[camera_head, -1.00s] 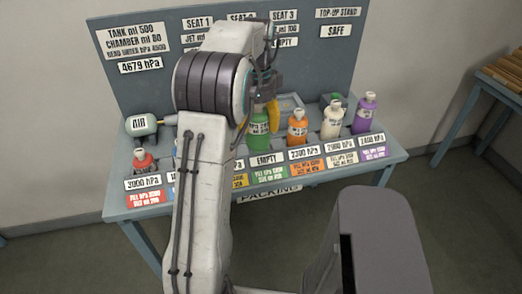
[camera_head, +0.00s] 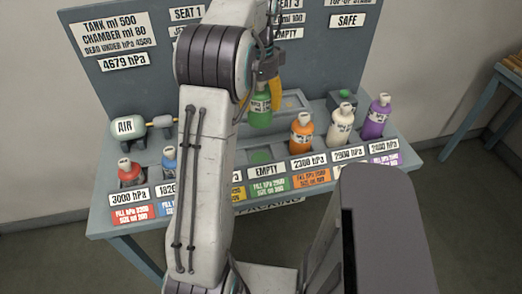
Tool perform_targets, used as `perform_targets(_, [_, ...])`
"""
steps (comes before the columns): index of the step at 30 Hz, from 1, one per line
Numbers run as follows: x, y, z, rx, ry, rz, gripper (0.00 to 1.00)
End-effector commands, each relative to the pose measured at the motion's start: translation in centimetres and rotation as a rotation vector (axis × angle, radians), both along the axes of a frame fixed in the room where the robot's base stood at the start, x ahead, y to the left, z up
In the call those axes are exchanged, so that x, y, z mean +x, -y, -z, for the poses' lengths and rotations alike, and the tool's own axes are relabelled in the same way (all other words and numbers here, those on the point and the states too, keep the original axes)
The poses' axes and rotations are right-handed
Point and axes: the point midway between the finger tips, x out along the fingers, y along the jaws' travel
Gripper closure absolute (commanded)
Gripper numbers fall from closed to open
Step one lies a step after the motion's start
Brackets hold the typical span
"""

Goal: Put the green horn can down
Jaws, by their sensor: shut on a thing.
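The green horn can (camera_head: 260,114) hangs upright in my gripper (camera_head: 265,88), in the head view right of my arm. My gripper is shut on its top, and a yellow-orange finger shows beside it. The can is above and behind a green-marked place (camera_head: 262,157) in the front row, which looks bare. The label below that place reads EMPTY (camera_head: 267,172). I cannot tell how far the can is above the bench.
Orange (camera_head: 302,132), white (camera_head: 340,128) and purple (camera_head: 376,118) cans stand to the right. A red can (camera_head: 129,172) and a blue can (camera_head: 169,160) stand left. An AIR tank (camera_head: 128,128) lies at the back left. My arm hides the middle of the bench.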

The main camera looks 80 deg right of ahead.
Motion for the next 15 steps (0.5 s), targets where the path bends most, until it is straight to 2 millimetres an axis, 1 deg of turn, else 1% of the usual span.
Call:
perform_targets(2, [0.0,0.0,-0.1,-0.001,0.0,0.0,0.71])
perform_targets(6, [0.0,0.0,1.3,0.0,0.0,0.0,0.71])
perform_targets(12, [0.0,0.0,2.7,-0.001,0.0,0.0,0.71])
perform_targets(15, [0.0,0.0,3.9,-0.001,0.0,0.0,0.71])
